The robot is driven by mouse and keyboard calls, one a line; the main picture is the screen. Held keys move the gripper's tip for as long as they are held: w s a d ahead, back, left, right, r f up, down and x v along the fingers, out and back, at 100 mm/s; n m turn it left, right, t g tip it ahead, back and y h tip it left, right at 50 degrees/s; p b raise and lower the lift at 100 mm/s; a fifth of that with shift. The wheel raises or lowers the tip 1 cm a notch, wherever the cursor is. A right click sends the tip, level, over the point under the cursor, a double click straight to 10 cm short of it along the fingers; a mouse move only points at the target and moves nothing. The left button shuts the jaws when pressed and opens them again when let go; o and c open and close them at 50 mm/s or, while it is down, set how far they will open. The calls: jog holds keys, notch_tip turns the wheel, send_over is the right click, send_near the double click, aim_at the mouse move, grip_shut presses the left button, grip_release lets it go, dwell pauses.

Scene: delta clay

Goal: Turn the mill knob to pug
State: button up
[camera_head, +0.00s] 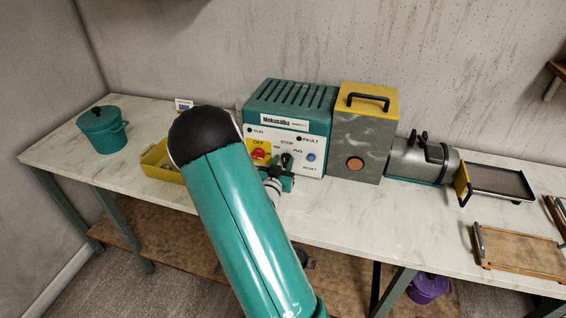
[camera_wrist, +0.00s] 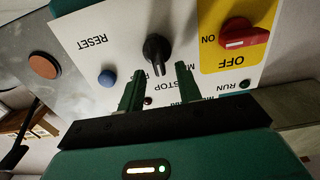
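The black mill knob (camera_wrist: 156,48) is on the white front panel of the teal mill control box (camera_head: 290,98). In the wrist view, which shows the panel upside down, its narrow end points toward the STOP label (camera_wrist: 172,84). The PUG label (camera_head: 298,151) shows in the head view; in the wrist view I cannot make it out. My gripper (camera_wrist: 159,70) is open and faces the panel. Its green fingertips lie either side of the knob's narrow end in the picture. I see no clear contact. In the head view my gripper (camera_head: 281,178) is partly hidden by my arm.
A red ON/OFF switch (camera_wrist: 244,35) on a yellow plate and a blue RESET button (camera_wrist: 107,77) flank the knob. A grey mill housing (camera_head: 350,135) with a yellow top stands right of the box. A yellow tray (camera_head: 160,172) and teal pot (camera_head: 102,130) stand left.

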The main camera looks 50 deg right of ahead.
jog(key=shift+w+d, duration=0.15)
jog(key=shift+d, duration=0.15)
grip_shut()
jog(key=m, duration=0.4)
jog(key=shift+s+d, duration=0.15)
jog(key=shift+s, duration=0.1)
jog(key=shift+s+d+f+m, duration=0.1)
jog(key=shift+s+m, duration=0.05)
jog(key=shift+m, duration=0.8)
jog(key=shift+s+f+m, duration=0.1)
jog(key=shift+m, duration=0.85)
